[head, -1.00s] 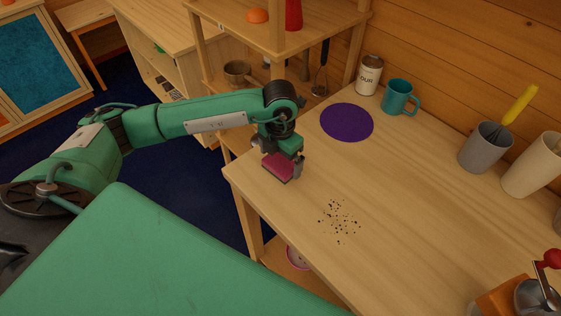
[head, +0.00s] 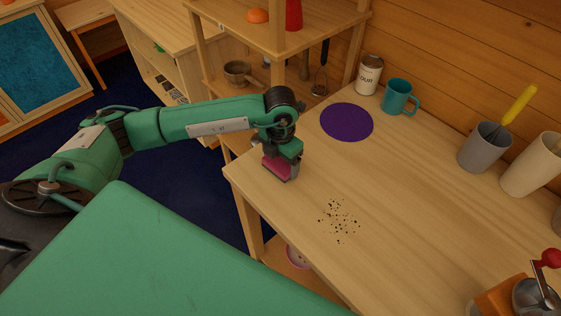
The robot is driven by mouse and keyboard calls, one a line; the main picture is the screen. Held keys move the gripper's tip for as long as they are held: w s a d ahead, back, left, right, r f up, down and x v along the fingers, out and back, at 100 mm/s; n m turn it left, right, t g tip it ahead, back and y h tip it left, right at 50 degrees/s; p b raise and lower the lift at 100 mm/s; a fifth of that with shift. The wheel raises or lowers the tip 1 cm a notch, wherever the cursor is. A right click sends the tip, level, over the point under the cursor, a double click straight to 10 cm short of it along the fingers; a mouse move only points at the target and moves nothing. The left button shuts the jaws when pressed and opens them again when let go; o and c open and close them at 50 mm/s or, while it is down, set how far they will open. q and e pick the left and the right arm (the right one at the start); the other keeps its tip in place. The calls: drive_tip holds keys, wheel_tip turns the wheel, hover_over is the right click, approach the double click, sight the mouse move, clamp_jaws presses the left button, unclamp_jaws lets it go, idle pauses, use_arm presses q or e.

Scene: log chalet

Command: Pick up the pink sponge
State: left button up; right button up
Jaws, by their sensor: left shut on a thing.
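The pink sponge (head: 275,171) is at the left edge of the wooden table (head: 400,190) in the head view. My left gripper (head: 285,163) comes down over it from above and is shut on it. The gripper hides part of the sponge. I cannot tell whether the sponge touches the table top or is slightly above it. My right gripper is not in view.
Dark crumbs (head: 339,220) lie on the table to the right of the sponge. A purple round mat (head: 346,122), a teal mug (head: 399,97), a can (head: 368,75) and a grey cup (head: 484,148) stand further back. A grinder (head: 535,295) is at lower right.

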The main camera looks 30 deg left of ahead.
sight(281, 160)
use_arm(q)
wheel_tip(281, 160, up, 7)
drive_tip(key=shift+w+r+b, duration=0.1)
drive_tip(key=shift+r+b, duration=0.1)
drive_tip(key=shift+b, duration=0.5)
wheel_tip(281, 160, up, 12)
drive_tip(key=b, duration=0.1)
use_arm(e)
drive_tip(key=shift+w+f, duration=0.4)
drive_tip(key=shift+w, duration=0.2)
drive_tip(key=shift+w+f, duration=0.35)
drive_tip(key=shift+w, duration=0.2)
use_arm(q)
drive_tip(key=shift+r, duration=0.1)
